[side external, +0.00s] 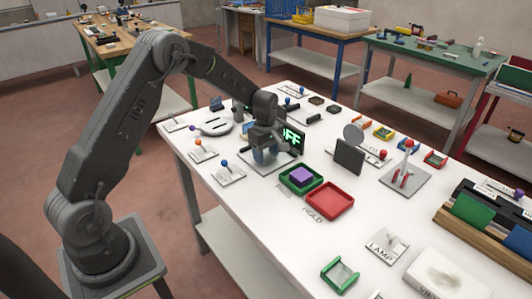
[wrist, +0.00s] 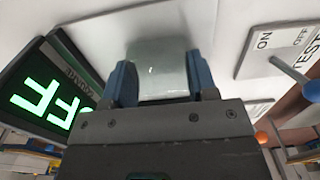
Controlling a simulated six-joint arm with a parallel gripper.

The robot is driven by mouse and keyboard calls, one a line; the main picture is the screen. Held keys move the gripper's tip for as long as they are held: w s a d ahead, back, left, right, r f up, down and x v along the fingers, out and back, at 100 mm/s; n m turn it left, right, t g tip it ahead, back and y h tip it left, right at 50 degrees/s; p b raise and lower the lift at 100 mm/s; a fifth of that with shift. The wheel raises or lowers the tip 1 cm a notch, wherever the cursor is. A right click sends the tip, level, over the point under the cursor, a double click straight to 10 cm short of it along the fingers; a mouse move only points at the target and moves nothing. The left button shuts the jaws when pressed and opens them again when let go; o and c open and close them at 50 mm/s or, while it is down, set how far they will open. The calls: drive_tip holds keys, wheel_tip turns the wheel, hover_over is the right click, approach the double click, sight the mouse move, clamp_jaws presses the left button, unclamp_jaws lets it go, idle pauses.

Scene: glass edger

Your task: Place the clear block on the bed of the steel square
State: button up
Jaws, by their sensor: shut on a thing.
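My gripper (side external: 265,156) is low over the white table, just left of the dark display with green letters (side external: 294,137). In the wrist view its two blue fingers (wrist: 161,82) are shut on the clear block (wrist: 158,58), a pale, see-through piece with a greyish tint. The block's lower part is hidden behind the gripper body there. In the side view the block is mostly hidden by the fingers, and I cannot tell whether it touches the surface beneath. I cannot tell for certain which thing is the steel square.
The display (wrist: 45,100) stands close on the left in the wrist view; a switch plate (wrist: 280,48) is at right. A green tray with a purple block (side external: 301,176) and a red tray (side external: 330,213) lie nearby. A dark upright panel (side external: 349,157) stands farther right.

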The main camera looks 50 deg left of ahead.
drive_tip(key=shift+f, duration=0.1)
drive_tip(key=o, duration=1)
